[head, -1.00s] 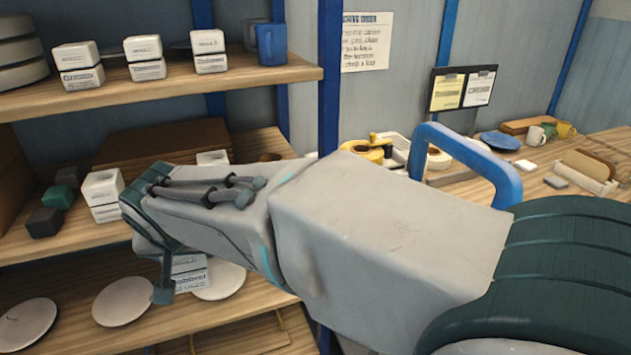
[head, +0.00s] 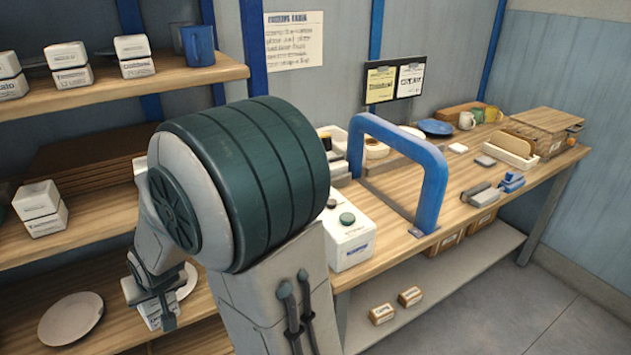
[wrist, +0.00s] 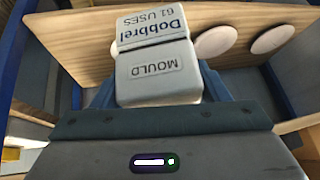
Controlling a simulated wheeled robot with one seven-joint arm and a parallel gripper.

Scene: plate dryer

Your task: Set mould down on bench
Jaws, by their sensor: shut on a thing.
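The mould is a white two-part block, labelled "MOULD" and "Dobbrel 61 uses" in the wrist view (wrist: 157,62). My gripper (head: 155,300) is shut on it. In the head view the mould (head: 160,318) shows only in part below my gripper, in front of the lower shelf, mostly hidden by my arm. I cannot tell its clearance from the shelf. The wooden bench (head: 395,235) runs along the wall to the right, apart from my gripper. My large arm joint hides its left end.
A tall blue hoop (head: 432,190) stands on the bench's near part. Trays, a blue plate (head: 435,127) and mugs stand farther back. Shelves with white moulds (head: 42,208) and discs (head: 70,318) are at left.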

